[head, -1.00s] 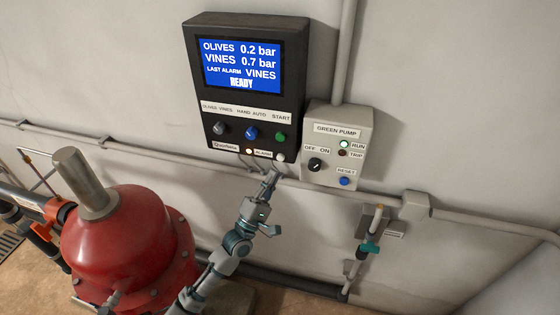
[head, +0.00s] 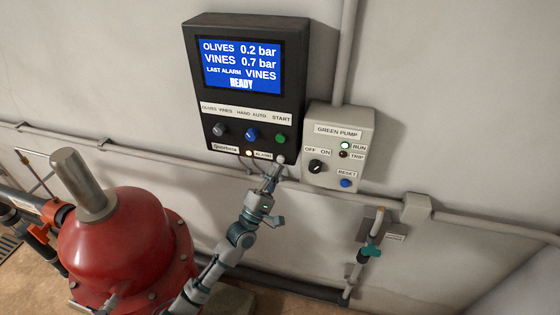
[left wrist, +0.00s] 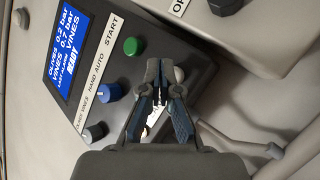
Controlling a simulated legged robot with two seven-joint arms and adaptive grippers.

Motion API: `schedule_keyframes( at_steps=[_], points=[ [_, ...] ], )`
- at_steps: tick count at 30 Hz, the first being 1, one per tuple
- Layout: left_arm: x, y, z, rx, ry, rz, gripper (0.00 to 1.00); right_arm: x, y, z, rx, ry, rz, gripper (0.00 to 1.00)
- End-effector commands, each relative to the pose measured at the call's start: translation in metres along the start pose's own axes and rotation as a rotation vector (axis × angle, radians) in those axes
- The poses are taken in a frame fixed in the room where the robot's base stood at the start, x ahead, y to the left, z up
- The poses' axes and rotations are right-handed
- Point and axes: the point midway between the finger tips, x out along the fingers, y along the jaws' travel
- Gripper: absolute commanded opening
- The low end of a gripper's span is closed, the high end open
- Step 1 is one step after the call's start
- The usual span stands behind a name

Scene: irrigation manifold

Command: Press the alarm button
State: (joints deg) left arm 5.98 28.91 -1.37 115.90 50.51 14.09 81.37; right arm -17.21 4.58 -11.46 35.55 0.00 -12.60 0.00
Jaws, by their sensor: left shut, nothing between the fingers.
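The black controller box (head: 243,105) hangs on the wall. On its lower edge are the ALARM label (head: 263,154), a lit amber lamp (head: 249,153) left of it and a pale round alarm button (head: 281,159) right of it. My left gripper (head: 276,167) is shut and empty, its tips just below the button. In the left wrist view the shut fingertips (left wrist: 160,68) lie beside the button (left wrist: 179,74) and partly cover the label. I cannot tell whether they touch the button. My right gripper is not in view.
The grey GREEN PUMP box (head: 336,150) is close to the right, with a knob and a blue reset button. A red tank (head: 120,240) stands at lower left. A grey pipe runs along the wall below the boxes.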

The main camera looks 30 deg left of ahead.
Motion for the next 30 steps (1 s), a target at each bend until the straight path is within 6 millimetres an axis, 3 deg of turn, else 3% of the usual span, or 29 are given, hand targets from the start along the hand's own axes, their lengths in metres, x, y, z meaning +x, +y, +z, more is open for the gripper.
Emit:
schedule_keyframes(
  at_steps=[30],
  points=[
    [0.0050, -0.0020, -0.0022, 0.000, 0.000, 0.001, 0.00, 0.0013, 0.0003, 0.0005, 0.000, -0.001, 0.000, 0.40]
  ],
)
